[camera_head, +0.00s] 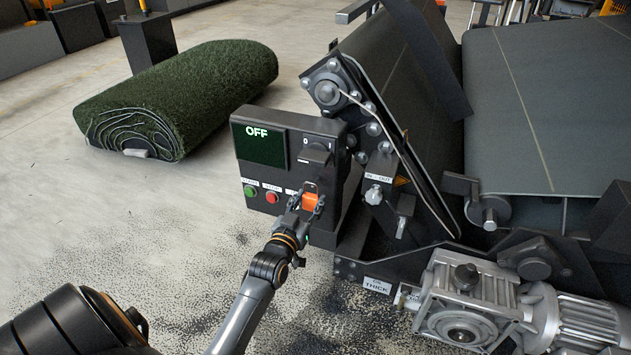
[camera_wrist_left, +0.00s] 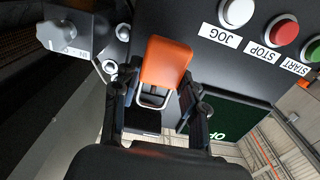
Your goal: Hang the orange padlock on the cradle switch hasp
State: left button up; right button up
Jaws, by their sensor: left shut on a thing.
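The orange padlock (camera_head: 310,201) is held at the front of the dark control box (camera_head: 261,180), below the black rotary switch (camera_head: 316,153). My left gripper (camera_head: 305,206) is shut on it. In the left wrist view, the orange padlock body (camera_wrist_left: 165,62) and its pale metal shackle (camera_wrist_left: 153,98) lie between the fingers of my left gripper (camera_wrist_left: 158,90). The shackle points toward the switch side of the box. Whether it touches the hasp is hidden by the gripper and padlock. My right gripper is out of view.
The box has an OFF screen (camera_head: 260,145), a green button (camera_head: 250,191) and a red button (camera_head: 271,197). A white JOG button (camera_wrist_left: 238,12) shows in the wrist view. A conveyor machine (camera_head: 540,110) stands right. A turf roll (camera_head: 185,95) lies on the floor behind left.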

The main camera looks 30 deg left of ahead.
pick_arm(q)
jog(key=shift+x, duration=0.8)
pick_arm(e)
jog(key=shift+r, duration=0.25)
pick_arm(q)
jog(key=shift+w+f, duration=0.15)
jog(key=shift+w, duration=0.05)
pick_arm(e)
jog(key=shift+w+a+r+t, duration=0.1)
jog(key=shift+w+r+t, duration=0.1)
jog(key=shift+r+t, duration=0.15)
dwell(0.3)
pick_arm(q)
jog(key=shift+w+a+f, duration=0.1)
jog(key=shift+w+f, duration=0.1)
jog(key=shift+w, duration=0.1)
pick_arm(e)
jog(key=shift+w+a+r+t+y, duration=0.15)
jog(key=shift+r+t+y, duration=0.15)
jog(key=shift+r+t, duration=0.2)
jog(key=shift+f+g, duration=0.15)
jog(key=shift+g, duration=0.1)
pick_arm(q)
jog(key=shift+w+f, duration=0.1)
jog(key=shift+f, duration=0.05)
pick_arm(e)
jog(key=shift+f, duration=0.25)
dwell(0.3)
